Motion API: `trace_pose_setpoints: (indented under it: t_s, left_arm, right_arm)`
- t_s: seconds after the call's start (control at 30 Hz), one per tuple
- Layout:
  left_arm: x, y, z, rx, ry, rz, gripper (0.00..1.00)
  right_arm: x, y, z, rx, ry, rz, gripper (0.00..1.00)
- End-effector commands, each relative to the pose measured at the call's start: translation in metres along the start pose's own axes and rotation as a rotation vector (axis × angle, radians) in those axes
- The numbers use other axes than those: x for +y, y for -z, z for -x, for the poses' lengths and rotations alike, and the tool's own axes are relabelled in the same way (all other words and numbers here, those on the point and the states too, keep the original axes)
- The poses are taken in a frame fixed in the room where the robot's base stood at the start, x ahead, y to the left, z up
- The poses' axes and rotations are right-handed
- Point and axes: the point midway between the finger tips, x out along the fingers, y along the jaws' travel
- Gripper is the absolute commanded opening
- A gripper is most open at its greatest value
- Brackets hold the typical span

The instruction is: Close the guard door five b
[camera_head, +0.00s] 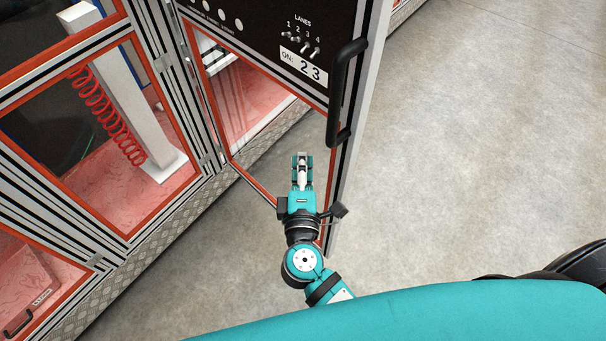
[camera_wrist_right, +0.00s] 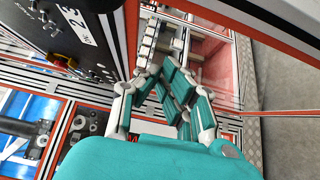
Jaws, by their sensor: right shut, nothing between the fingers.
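A guard door (camera_head: 330,22) with a silver and orange frame, a black upper panel and a clear lower window stands swung out from the guarded cell. Its left edge meets the cell frame and its right edge is free. No "five b" mark is legible. A black bar handle (camera_head: 337,95) runs along its free edge. My right gripper (camera_head: 301,160) is shut and empty, in front of the lower window and just below and left of the handle. Whether it touches the door I cannot tell. My right gripper's teal fingers (camera_wrist_right: 164,72) also show in the right wrist view. My left gripper is out of view.
The door panel carries lane switches (camera_head: 302,43) and a white "ON: 23" label (camera_head: 303,67). Left are fixed orange-framed windows (camera_head: 120,130), with a red coiled hose (camera_head: 105,115) behind. Concrete floor (camera_head: 480,150) right of the door is clear.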

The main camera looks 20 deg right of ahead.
Motion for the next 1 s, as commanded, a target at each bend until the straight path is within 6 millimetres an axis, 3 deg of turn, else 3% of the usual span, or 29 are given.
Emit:
trace_pose_setpoints:
  t_s: [0.1, 0.3, 1.0]
  left_arm:
    - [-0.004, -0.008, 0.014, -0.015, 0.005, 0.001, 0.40]
    - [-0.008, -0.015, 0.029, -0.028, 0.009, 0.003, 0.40]
    - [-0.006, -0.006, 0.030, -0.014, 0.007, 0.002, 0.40]
  right_arm:
    - [0.005, 0.000, -0.026, -0.001, -0.002, 0.002, 0.00]
    - [0.003, -0.020, -0.046, 0.000, 0.000, 0.004, 0.00]
    - [-0.001, -0.036, -0.060, 0.015, 0.000, 0.003, 0.00]
